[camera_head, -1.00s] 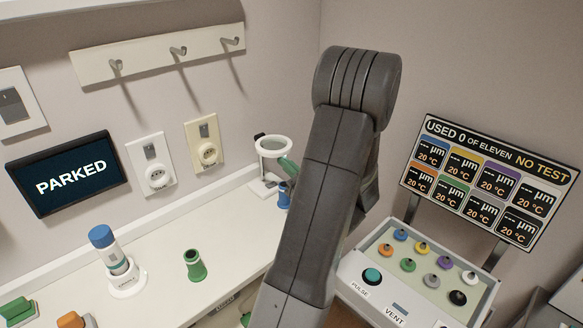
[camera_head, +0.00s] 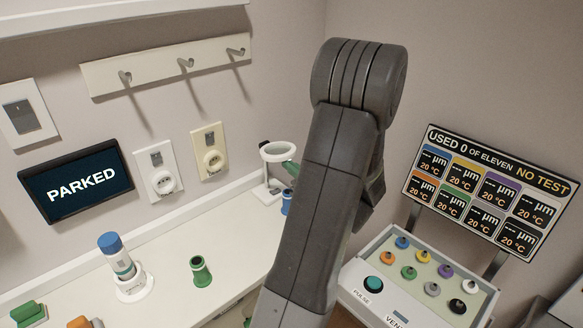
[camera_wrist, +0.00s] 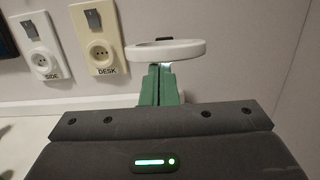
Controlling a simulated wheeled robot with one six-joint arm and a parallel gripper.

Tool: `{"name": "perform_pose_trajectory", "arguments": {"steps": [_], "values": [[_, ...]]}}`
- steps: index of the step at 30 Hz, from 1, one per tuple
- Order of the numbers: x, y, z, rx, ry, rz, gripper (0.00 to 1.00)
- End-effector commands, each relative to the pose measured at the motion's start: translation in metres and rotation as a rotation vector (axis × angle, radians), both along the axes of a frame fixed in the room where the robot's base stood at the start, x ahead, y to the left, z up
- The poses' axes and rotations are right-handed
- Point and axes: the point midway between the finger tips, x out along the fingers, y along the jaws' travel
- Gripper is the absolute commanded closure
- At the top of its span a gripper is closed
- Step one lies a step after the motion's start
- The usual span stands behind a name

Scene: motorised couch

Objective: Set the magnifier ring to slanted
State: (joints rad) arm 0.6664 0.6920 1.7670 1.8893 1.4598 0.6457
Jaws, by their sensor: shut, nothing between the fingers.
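The magnifier ring (camera_head: 277,151) is a pale ring on a stand at the back of the counter, near the room corner. In the head view it looks close to level. In the wrist view the ring (camera_wrist: 165,51) is seen nearly edge-on, just beyond my fingertips. My gripper (camera_wrist: 161,72) has green fingers, shut with nothing between them, pointing at the ring's near underside. I cannot tell whether the fingertips touch it. In the head view my gripper (camera_head: 290,168) shows only as a green bit beside the ring; my arm hides the rest.
Two wall sockets, a cream one (camera_head: 209,152) and a white one (camera_head: 158,170), are left of the ring. A blue item (camera_head: 287,201) stands close to the stand. A green cup (camera_head: 200,270) and a blue-capped bottle (camera_head: 116,256) are on the counter. A button panel (camera_head: 420,280) is at right.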

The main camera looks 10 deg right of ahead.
Motion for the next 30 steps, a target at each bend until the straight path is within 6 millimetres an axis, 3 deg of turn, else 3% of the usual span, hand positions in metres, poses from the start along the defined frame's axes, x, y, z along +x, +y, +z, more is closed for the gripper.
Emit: {"name": "perform_pose_trajectory", "arguments": {"steps": [18, 30], "values": [[0.008, 0.006, 0.06, 0.001, -0.003, 0.001, 1.0], [0.015, 0.01, 0.076, 0.002, -0.003, 0.0, 1.0]]}}
